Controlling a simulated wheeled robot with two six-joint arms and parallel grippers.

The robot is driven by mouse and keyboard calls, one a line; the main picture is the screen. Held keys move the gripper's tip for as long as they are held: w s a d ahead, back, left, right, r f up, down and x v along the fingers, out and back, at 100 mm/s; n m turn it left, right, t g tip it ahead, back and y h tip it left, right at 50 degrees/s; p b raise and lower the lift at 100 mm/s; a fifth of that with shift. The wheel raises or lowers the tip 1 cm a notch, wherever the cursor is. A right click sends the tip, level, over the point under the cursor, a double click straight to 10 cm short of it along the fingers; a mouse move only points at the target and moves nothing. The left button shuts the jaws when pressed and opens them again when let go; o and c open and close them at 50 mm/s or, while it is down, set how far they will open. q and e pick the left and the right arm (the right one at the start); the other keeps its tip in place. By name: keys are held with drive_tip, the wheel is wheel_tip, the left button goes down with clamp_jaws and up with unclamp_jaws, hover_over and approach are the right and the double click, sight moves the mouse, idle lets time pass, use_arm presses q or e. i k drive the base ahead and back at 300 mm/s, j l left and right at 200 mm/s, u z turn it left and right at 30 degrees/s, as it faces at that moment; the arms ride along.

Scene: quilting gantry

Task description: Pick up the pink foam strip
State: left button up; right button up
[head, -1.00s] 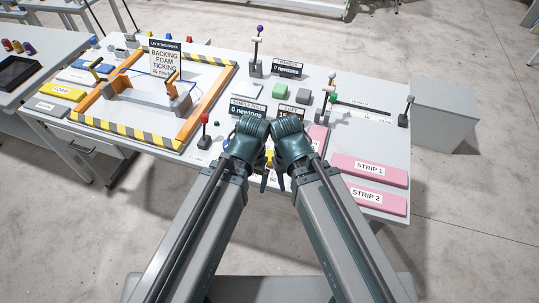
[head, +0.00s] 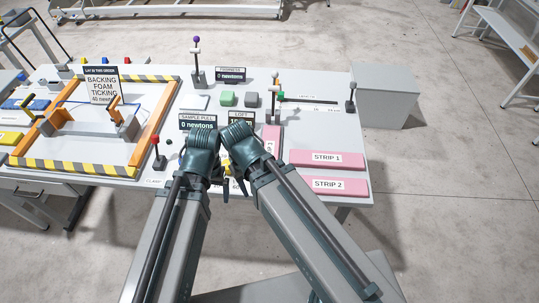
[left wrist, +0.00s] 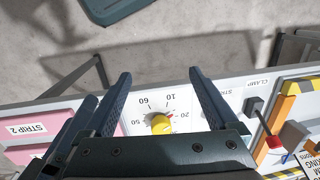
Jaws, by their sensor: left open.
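Two pink foam strips lie flat at the right end of the table, labelled STRIP 1 (head: 350,160) and STRIP 2 (head: 355,187). Another pink piece (head: 272,133) stands partly hidden behind my right arm. STRIP 2 also shows at the left of the left wrist view (left wrist: 60,118). My left gripper (head: 228,184) is at the table's front edge, left of the strips and apart from them. In the left wrist view its fingers (left wrist: 160,76) are spread and empty, over a dial with a yellow knob (left wrist: 161,123). My right gripper is mostly hidden among the dark wrist parts; its jaws are unclear.
A frame with striped edges (head: 75,168) fills the table's left part. A red-knobbed lever (head: 156,155) stands near the front edge. A grey cabinet (head: 385,95) stands right of the table.

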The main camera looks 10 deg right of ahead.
sight(271, 134)
drive_tip(key=k+l+z, duration=0.15)
drive_tip(key=l, duration=0.55)
drive_tip(key=k+l+z, duration=0.15)
drive_tip(key=l, duration=0.55)
drive_tip(key=l+z, duration=0.15)
drive_tip(key=l, duration=0.55)
